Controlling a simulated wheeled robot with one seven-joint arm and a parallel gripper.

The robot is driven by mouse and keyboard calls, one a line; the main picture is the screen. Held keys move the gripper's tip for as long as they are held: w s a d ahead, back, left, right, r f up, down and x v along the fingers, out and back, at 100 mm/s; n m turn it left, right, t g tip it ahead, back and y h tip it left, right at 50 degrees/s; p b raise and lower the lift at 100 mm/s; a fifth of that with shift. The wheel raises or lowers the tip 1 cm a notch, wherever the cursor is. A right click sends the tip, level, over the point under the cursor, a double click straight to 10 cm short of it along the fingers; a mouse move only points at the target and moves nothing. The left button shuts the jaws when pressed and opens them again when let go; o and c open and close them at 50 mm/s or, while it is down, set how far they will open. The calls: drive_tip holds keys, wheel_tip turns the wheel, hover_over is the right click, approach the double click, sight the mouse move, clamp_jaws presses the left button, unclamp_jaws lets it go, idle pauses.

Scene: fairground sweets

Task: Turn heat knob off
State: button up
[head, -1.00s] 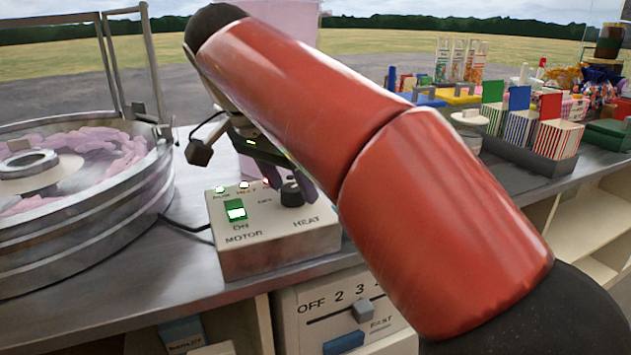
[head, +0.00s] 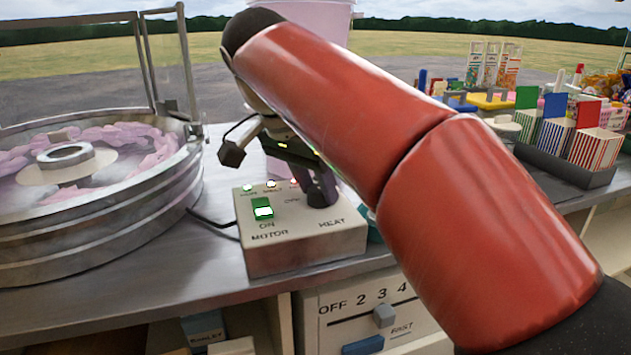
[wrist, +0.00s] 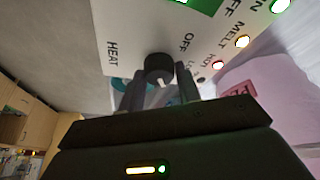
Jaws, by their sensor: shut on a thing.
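The heat knob (wrist: 158,66) is a round black dial with a white pointer mark, on the pale control box (head: 300,262) in the head view. In the wrist view, its mark points down toward my gripper, away from the "OFF" lettering beside the dial. My gripper (wrist: 161,76) has one finger on each side of the knob and is shut on it. In the head view, my gripper (head: 320,190) comes down onto the box's right part, and its fingers mostly hide the knob. The green motor switch (head: 263,210) is lit above "ON".
The round metal candyfloss pan (head: 100,225) with pink floss stands left of the box. A pink container (wrist: 270,90) stands close behind the box. A slider panel (head: 365,310) is below the counter. Striped boxes (head: 595,150) stand at right.

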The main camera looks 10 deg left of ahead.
drive_tip(key=n+y, duration=0.1)
drive_tip(key=n, duration=0.1)
drive_tip(key=n+t+y, duration=0.1)
drive_tip(key=n, duration=0.2)
drive_tip(key=shift+d, duration=0.2)
drive_tip(key=n+y, duration=0.1)
drive_tip(key=n, duration=0.2)
drive_tip(key=n+y, duration=0.1)
drive_tip(key=n, duration=0.2)
drive_tip(key=shift+d+n+y, duration=0.2)
drive_tip(key=shift+n+y, duration=0.1)
drive_tip(key=n+g+y, duration=0.1)
drive_tip(key=n, duration=0.2)
drive_tip(key=n+y, duration=0.1)
drive_tip(key=n, duration=0.2)
drive_tip(key=shift+w+d+g, duration=0.1)
drive_tip(key=shift+g, duration=0.3)
drive_tip(key=n+g, duration=0.1)
drive_tip(key=n, duration=0.2)
drive_tip(key=n+g, duration=0.1)
drive_tip(key=n, duration=0.1)
drive_tip(key=shift+w+d+n+y, duration=0.1)
drive_tip(key=shift+n+y, duration=0.3)
drive_tip(key=o, duration=1)
drive_tip(key=shift+c, duration=0.2)
drive_tip(key=v, duration=0.7)
drive_tip(key=shift+r, duration=0.4)
